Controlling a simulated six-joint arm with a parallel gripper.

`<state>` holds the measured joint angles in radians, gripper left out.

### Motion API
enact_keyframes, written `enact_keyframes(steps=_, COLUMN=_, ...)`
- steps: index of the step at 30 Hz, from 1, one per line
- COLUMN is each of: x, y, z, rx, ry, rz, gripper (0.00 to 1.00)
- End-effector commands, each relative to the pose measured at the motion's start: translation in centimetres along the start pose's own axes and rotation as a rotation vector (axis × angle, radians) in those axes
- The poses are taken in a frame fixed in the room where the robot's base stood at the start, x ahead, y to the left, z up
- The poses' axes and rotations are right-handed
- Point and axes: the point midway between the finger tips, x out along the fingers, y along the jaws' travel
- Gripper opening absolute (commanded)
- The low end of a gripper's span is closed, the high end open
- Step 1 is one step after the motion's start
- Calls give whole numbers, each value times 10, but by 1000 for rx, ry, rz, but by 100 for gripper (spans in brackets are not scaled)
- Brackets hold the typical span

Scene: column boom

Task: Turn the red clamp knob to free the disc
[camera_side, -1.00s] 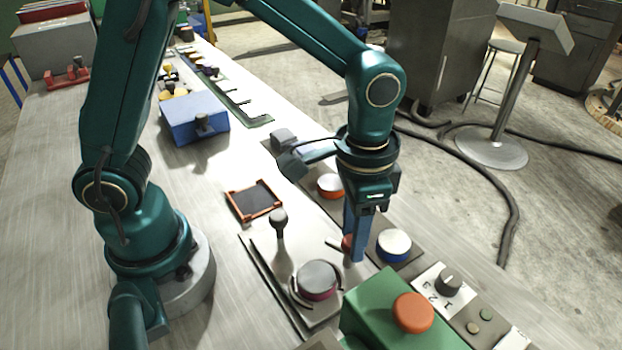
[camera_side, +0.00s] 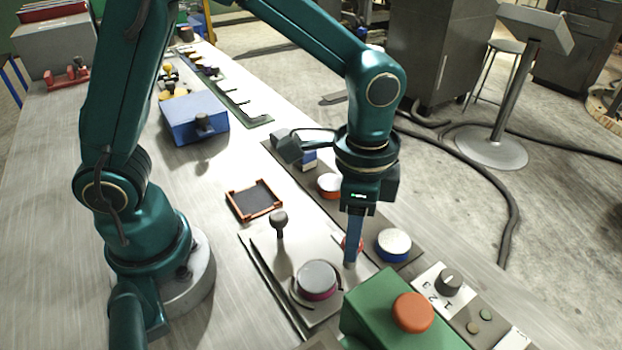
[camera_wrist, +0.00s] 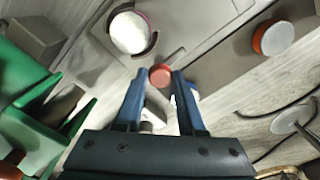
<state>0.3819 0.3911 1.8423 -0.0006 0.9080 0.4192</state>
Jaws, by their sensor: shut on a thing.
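The red clamp knob (camera_wrist: 160,76) sits between the two blue fingers of my gripper (camera_wrist: 158,78) in the wrist view. My gripper is shut on it. In the side view my gripper (camera_side: 351,250) points down at the plate's right edge, its fingers hiding most of the knob. The disc (camera_side: 317,279), with a grey top and a purple rim, sits on the plate to the left of the fingers. Dark curved jaws (camera_side: 296,294) lie beside its rim. The disc (camera_wrist: 130,32) also shows just above and left of the knob in the wrist view.
A green box with an orange button (camera_side: 413,312) stands close in front. A blue-based white button (camera_side: 394,244) is just right of my fingers, and an orange-based one (camera_side: 329,186) is behind them. A black-knobbed post (camera_side: 279,222) rises from the plate. An orange-framed tray (camera_side: 255,200) lies left.

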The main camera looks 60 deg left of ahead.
Motion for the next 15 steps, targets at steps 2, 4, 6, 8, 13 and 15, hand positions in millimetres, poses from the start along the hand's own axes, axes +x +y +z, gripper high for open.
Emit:
enact_keyframes(steps=2, x=-1, y=0, z=1, rx=2, ry=-2, rz=1, gripper=0)
enact_keyframes(steps=4, x=-1, y=0, z=1, rx=2, ry=-3, rz=1, gripper=0)
enact_keyframes(steps=6, x=-1, y=0, z=1, rx=2, ry=-2, rz=0, gripper=42)
enact_keyframes(steps=8, x=0, y=0, z=1, rx=2, ry=-3, rz=0, gripper=65)
enact_keyframes(steps=13, x=0, y=0, z=0, rx=1, ry=-1, rz=0, gripper=69)
enact_keyframes(steps=15, x=0, y=0, z=0, rx=1, ry=-1, rz=0, gripper=69)
